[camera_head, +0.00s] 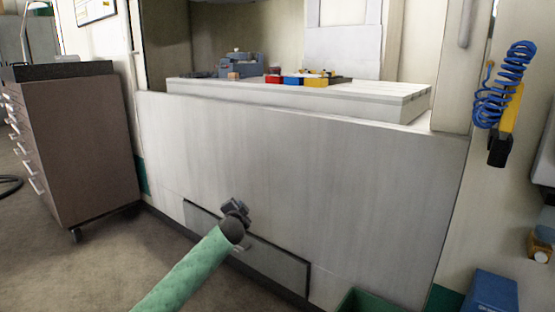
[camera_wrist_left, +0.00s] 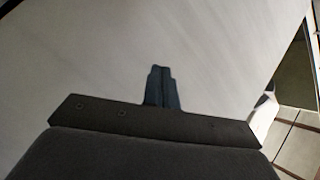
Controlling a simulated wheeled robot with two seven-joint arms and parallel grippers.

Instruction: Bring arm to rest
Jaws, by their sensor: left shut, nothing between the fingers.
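My left arm comes in from the bottom in the head view, in a green sleeve. Its left gripper (camera_head: 236,208) is in front of the lower part of a large pale cabinet front (camera_head: 300,165), below the work surface. In the left wrist view the two dark fingers of the left gripper (camera_wrist_left: 161,72) are together with nothing between them. The pale panel fills most of that view behind them. Whether the fingers touch the panel cannot be told. My right gripper is not in view.
A pale slab (camera_head: 385,100) on the ledge carries red, blue and yellow bins (camera_head: 293,79) and a grey-blue part (camera_head: 240,66). A brown drawer cabinet (camera_head: 80,140) stands left. A blue coiled hose (camera_head: 500,85) hangs right. A blue bin (camera_head: 490,292) is bottom right. Floor is free at lower left.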

